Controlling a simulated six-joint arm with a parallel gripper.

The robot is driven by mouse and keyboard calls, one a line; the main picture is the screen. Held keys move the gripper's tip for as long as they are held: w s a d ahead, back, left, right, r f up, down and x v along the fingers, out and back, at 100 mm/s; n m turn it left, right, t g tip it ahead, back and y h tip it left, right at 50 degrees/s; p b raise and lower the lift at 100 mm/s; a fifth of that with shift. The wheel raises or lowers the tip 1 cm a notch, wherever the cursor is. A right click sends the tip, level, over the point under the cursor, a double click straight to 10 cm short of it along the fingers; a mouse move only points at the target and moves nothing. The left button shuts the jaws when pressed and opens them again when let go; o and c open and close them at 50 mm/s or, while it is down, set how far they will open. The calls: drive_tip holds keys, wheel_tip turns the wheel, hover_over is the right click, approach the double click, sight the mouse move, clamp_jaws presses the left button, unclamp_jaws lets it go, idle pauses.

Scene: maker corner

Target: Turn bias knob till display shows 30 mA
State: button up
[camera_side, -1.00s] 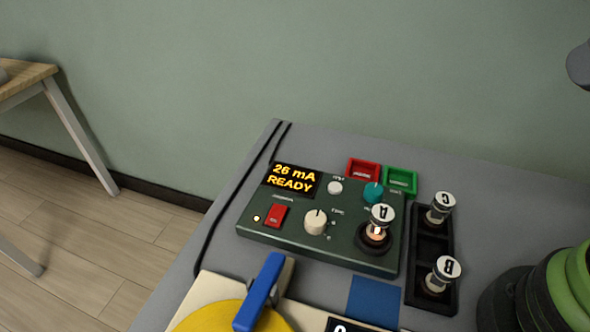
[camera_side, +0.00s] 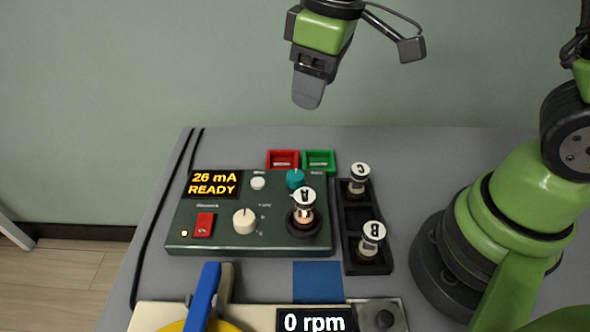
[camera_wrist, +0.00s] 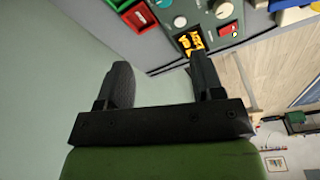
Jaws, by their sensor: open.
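A dark green tester box (camera_side: 180,240) lies on the grey bench. Its display (camera_side: 213,183) reads "26 mA READY" in yellow; it also shows in the wrist view (camera_wrist: 191,42), where I cannot read it. A teal knob (camera_side: 295,179) sits at the box's back right, behind tube A (camera_side: 306,212); its small label is too blurred to read. A cream knob (camera_side: 244,221) sits at the front middle. My gripper (camera_side: 308,92) hangs in the air above and behind the box, apart from all knobs. In the wrist view my gripper (camera_wrist: 161,78) is open and empty.
Red (camera_side: 283,159) and green (camera_side: 319,160) bins stand behind the box. Tubes C (camera_side: 359,179) and B (camera_side: 371,241) stand in a black rack (camera_side: 355,218) at right. A blue lever (camera_side: 203,297) rises in front. The bench behind the bins is clear.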

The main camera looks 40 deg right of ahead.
sight(295, 175)
drive_tip(key=f+n, duration=0.1)
drive_tip(key=f, duration=0.5)
drive_tip(key=w+a+f+n+g, duration=0.1)
drive_tip(key=f, duration=0.4)
drive_tip(key=w+f+n, duration=0.1)
drive_tip(key=f, duration=0.5)
drive_tip(key=shift+a+f+g+h, duration=0.3)
drive_tip(key=shift+a+f+h, duration=0.05)
drive_tip(key=shift+a+h, duration=0.05)
drive_tip(key=c, duration=0.9)
